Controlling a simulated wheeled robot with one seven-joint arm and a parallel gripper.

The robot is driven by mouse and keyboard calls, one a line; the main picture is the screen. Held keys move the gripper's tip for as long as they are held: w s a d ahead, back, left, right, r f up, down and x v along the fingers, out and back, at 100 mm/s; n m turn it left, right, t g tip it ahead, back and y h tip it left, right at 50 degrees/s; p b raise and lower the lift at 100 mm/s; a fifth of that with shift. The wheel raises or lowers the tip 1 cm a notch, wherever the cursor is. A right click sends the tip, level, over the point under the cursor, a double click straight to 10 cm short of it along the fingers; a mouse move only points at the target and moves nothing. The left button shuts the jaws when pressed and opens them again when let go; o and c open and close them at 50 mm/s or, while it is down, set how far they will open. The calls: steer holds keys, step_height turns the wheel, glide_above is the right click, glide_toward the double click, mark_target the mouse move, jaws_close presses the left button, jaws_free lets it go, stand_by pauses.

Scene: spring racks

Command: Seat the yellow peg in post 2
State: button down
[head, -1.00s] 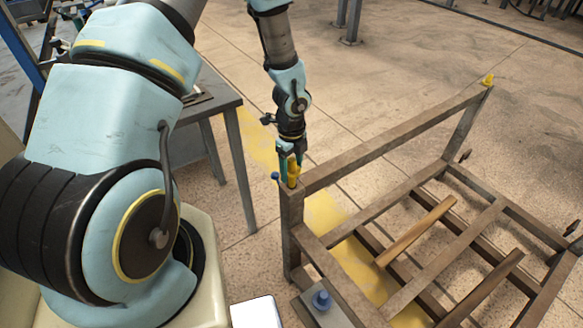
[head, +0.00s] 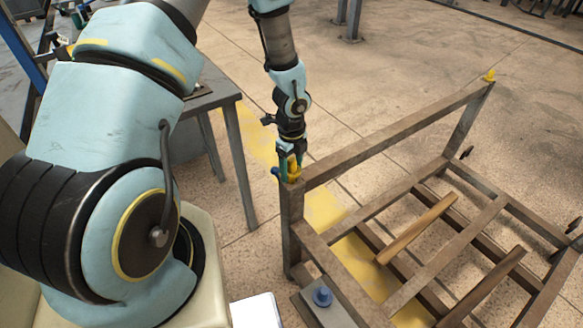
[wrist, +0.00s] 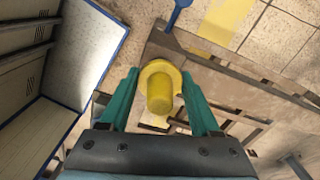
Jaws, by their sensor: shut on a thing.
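The yellow peg (head: 291,172) is between the teal fingers of my gripper (head: 288,168), at the top of the near left post (head: 292,215) of the brown rack. My gripper is shut on it. In the wrist view the yellow peg (wrist: 160,92) shows its round flange and narrower stem between the fingertips (wrist: 160,80). It is over the rack corner (wrist: 165,42). I cannot tell whether its lower end is inside the post. No number for the post is readable.
A blue knob (head: 275,172) sticks out beside the post top. Another yellow piece (head: 489,75) stands on the far right post. A blue peg (head: 322,297) sits on a grey plate below. A grey table (head: 215,98) stands to the left.

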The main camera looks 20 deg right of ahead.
steer(key=shift+f+b, duration=0.75)
steer(key=shift+f, duration=0.3)
jaws_free()
step_height(320, 180, up, 11)
steer(key=shift+f, duration=0.1)
stand_by(0.5)
